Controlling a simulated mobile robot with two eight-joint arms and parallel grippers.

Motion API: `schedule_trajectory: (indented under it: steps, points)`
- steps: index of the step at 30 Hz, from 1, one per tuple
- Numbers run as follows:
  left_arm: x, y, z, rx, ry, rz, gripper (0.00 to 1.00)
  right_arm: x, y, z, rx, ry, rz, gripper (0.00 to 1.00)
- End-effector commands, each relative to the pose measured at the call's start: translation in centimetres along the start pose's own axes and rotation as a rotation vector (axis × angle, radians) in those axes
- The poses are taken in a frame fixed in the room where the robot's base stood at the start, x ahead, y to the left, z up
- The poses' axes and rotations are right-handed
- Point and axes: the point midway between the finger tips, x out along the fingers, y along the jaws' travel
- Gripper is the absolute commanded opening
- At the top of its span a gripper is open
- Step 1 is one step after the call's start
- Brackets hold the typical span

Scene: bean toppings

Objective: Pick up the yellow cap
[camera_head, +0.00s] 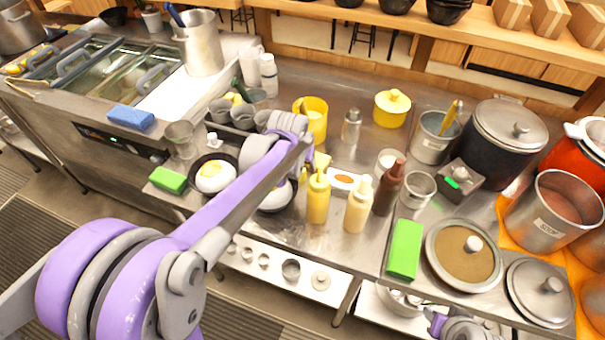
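I cannot tell for sure which thing is the yellow cap. A yellow lidded pot (392,109) with a knob on top stands at the back of the steel counter. A small yellow piece (321,161) sits just right of my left arm's end. An open yellow container (315,117) stands behind it. My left gripper (303,150) is over the counter by these yellow things; its fingers are small and partly hidden, so open or shut is unclear. A part of my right arm (460,327) shows at the bottom edge; its fingertips cannot be made out.
Yellow (318,201), cream (357,206) and brown (388,190) squeeze bottles stand in front. Two bowls with food (213,175) are near my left arm. A little bare counter shows near the yellow pot.

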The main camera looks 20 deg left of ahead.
Motion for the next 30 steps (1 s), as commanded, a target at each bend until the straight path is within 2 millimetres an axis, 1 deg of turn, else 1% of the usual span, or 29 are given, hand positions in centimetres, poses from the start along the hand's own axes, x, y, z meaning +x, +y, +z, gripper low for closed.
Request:
schedule_trajectory:
  steps: [4, 9, 12, 15, 20, 21, 26, 30]
  points:
    - [1.4, -0.1, -0.1, 0.000, 0.000, 0.000, 0.64, 0.0, 0.0, 0.0, 0.000, 0.000, 0.000, 0.41]
    - [4.0, -0.4, -0.3, -0.001, 0.000, 0.000, 0.64, -0.1, 0.0, -0.1, 0.000, 0.001, 0.000, 0.41]
    - [5.0, -0.4, -0.3, 0.000, 0.000, 0.000, 0.64, 0.0, 0.0, 0.0, 0.000, 0.000, 0.000, 0.41]
    - [5.4, -0.4, -0.2, 0.000, 0.000, 0.000, 0.64, 0.0, 0.0, 0.0, 0.000, 0.000, 0.000, 0.41]
    - [5.4, -0.4, -0.2, 0.000, 0.000, 0.000, 0.64, 0.0, 0.0, 0.0, 0.000, 0.000, 0.000, 0.41]
    - [5.4, -0.4, -0.2, 0.000, 0.000, 0.000, 0.62, 0.0, 0.0, 0.0, 0.000, 0.000, 0.000, 0.41]
    - [5.3, -0.4, -0.2, 0.000, 0.000, 0.000, 0.34, 0.0, 0.0, 0.0, 0.000, 0.000, 0.000, 0.41]
    - [5.3, -0.4, -0.2, 0.000, 0.000, 0.000, 0.08, 0.0, 0.0, 0.0, 0.000, 0.000, 0.000, 0.41]
